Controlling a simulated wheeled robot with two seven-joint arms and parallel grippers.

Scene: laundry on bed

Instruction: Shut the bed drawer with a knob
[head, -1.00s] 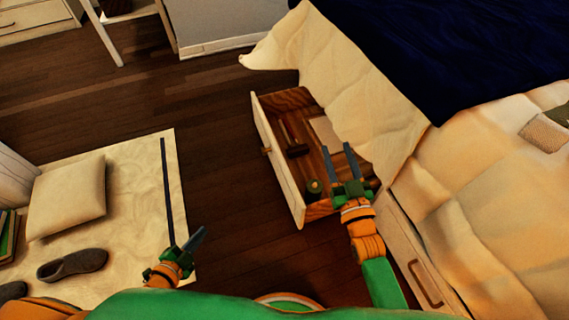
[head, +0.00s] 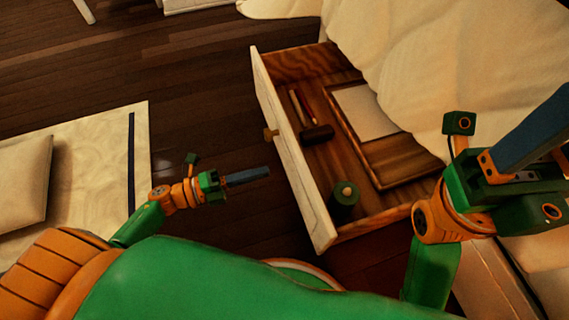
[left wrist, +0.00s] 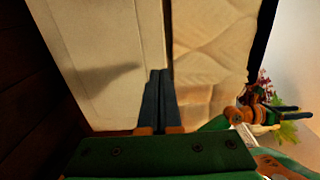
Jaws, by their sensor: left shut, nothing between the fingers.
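The bed drawer (head: 296,155) stands pulled out from under the bed, its pale front facing left. Its round wooden knob (head: 270,134) sits on that front. My left gripper (head: 268,173) is shut and empty, on the outer side of the drawer front, nearer to me than the knob, with its fingers pointing toward the front. It does not hold the knob. In the left wrist view its closed fingers (left wrist: 160,72) lie before pale surfaces; the knob is not seen there. My right gripper (head: 545,130) is above the bed's side at the right; its finger gap cannot be made out.
The drawer holds a dark-headed mallet-like object (head: 316,134), a green cylinder (head: 344,193) and a framed panel (head: 365,111). Cream bedding (head: 440,50) hangs over its bed side. Bare wooden floor (head: 190,90) lies left, beside a pale rug (head: 95,150) with a cushion (head: 22,180).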

